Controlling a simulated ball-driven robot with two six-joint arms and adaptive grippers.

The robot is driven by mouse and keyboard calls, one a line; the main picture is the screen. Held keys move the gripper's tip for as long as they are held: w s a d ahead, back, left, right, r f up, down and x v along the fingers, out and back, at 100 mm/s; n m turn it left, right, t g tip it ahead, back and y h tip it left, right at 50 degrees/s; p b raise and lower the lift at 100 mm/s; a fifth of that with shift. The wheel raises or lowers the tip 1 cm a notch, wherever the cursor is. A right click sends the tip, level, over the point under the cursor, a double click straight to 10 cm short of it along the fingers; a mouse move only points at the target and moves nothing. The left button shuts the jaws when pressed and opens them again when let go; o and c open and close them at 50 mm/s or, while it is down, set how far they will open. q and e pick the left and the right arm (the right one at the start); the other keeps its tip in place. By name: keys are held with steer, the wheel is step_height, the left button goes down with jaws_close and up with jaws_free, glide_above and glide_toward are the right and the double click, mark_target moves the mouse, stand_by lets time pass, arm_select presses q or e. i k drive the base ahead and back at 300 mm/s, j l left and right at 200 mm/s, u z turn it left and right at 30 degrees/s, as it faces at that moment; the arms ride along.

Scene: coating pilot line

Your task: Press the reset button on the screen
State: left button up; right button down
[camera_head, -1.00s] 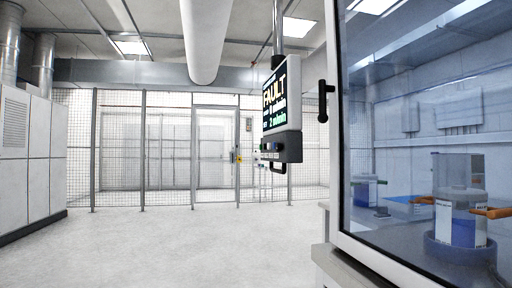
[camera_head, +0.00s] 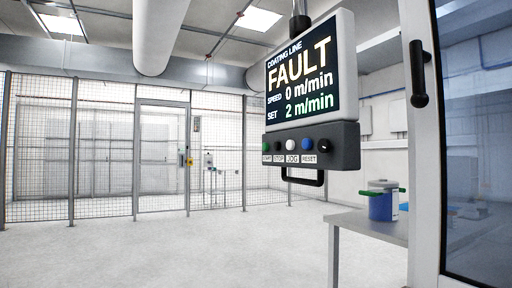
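The hanging control panel's screen (camera_head: 304,72) reads "COATING LINE", "FAULT", "SPEED 0 m/min", "SET 2 m/min". Below it, a dark button box (camera_head: 342,146) carries a row of controls. A blue button (camera_head: 307,144) sits above the label "RESET". To its left are a white button (camera_head: 291,145) above "JOG", a dark one above "STOP" and a green one (camera_head: 266,147) above "START". A black knob (camera_head: 323,146) is at the right. The panel is seen at an angle. Neither of my grippers is in view.
A grey table (camera_head: 365,226) stands right of and below the panel, with a blue-and-white container (camera_head: 381,206) on it. A glass door with a black handle (camera_head: 418,75) is at the right. Mesh fencing (camera_head: 105,150) lines the back. The floor (camera_head: 200,250) ahead is clear.

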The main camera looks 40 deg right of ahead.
mark_target(306, 143)
steer(key=i+z, duration=0.3)
steer(key=i+j+z, duration=0.3)
steer(key=i, duration=0.2)
steer(key=i+j+z, duration=0.2)
steer(key=i+z, duration=0.15)
steer(key=i+j+z, duration=0.55)
steer(key=z, duration=0.2)
steer(key=i+j+z, duration=0.15)
steer(key=j+z, duration=0.2)
steer(key=i+j+z, duration=0.1)
steer(key=j+z, duration=0.25)
steer(key=j, duration=0.15)
